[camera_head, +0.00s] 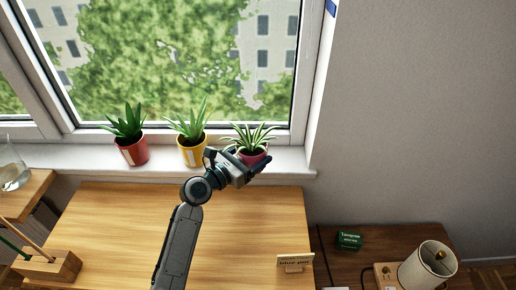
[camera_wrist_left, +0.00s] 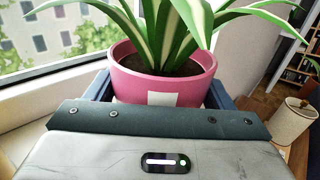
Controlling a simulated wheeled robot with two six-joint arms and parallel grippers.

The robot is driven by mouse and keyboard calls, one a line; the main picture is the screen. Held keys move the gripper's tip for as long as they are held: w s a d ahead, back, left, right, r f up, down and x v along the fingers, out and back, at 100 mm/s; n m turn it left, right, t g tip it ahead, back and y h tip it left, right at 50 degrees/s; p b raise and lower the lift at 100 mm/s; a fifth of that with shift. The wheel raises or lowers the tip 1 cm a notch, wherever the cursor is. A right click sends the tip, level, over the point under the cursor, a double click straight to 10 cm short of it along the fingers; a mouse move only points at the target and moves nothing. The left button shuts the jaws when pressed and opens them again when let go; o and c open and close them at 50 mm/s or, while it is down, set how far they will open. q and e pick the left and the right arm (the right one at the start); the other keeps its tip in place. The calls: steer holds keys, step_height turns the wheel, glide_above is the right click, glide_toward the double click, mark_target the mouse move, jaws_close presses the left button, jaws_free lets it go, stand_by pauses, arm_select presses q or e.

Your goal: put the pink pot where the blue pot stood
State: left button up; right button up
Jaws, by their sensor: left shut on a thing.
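The pink pot (camera_head: 256,159) with a spiky striped plant is at the right end of the white windowsill (camera_head: 290,163) in the head view. My left gripper (camera_head: 259,165) is shut on it. In the left wrist view the pink pot (camera_wrist_left: 160,83) sits between the two dark fingers, upright, with a white label facing me. I cannot tell whether its base touches the sill. No blue pot shows. A small card (camera_head: 295,261) on the wooden table has lettering that seems to read "blue pot". My right gripper is not in view.
A yellow pot (camera_head: 192,152) and a red pot (camera_head: 133,150) with plants stand to the left on the sill. The wooden table (camera_head: 130,225) is largely bare. A lamp (camera_head: 428,264) and a green box (camera_head: 348,240) are at lower right. A glass (camera_head: 14,176) stands far left.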

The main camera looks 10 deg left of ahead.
arm_select(q)
steer(key=w, duration=0.5)
steer(key=shift+w+d+f, duration=0.1)
steer(key=shift+w+f, duration=0.15)
steer(key=shift+w, duration=0.55)
step_height(320, 180, down, 4)
steer(key=shift+w+r, duration=0.1)
steer(key=shift+r, duration=0.1)
steer(key=shift+f, duration=0.2)
steer(key=o, duration=1.2)
steer(key=shift+o, duration=0.2)
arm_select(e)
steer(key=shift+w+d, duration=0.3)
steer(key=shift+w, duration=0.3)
arm_select(q)
steer(key=shift+r, duration=0.15)
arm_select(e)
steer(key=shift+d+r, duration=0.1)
